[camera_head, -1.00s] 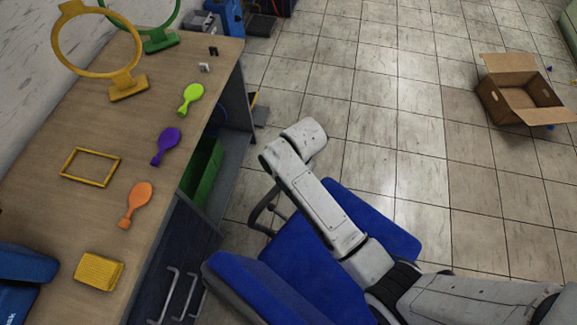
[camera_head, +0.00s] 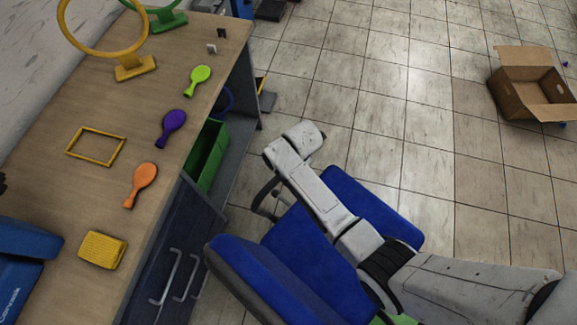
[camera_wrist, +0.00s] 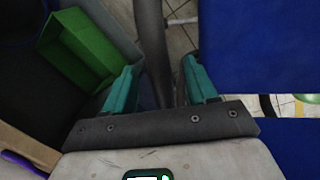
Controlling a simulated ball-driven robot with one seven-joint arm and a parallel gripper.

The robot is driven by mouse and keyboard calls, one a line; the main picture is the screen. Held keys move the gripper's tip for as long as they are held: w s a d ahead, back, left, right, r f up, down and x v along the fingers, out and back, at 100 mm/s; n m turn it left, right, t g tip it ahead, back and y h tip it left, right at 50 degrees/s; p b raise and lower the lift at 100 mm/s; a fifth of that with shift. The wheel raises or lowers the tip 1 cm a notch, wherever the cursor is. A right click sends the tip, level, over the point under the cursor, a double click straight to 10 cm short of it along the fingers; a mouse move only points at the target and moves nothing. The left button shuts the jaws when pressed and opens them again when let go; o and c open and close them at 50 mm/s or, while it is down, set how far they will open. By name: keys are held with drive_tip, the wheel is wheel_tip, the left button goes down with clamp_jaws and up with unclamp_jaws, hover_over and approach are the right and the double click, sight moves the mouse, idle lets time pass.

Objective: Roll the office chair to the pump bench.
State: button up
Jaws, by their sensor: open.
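The office chair (camera_head: 372,207) has a blue seat and back and a dark armrest loop (camera_head: 262,196). It stands close to the drawer side of a wood-topped bench (camera_head: 60,180). I cannot tell whether this is the pump bench; no pump is clear. My arm crosses over the chair and hides part of it; my gripper is hidden in the head view. In the wrist view my gripper (camera_wrist: 160,70) has its teal fingers open, with a dark bar (camera_wrist: 150,35), likely the armrest, between them. Blue chair parts (camera_wrist: 258,45) fill the right side. Contact cannot be told.
A green bin (camera_head: 207,155) sits below. An open cardboard box (camera_head: 530,92) stands far right. Tiled floor between is clear.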

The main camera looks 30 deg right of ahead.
drive_tip(key=shift+w+f, duration=0.25)
drive_tip(key=shift+f, duration=0.9)
clamp_jaws()
idle(0.7)
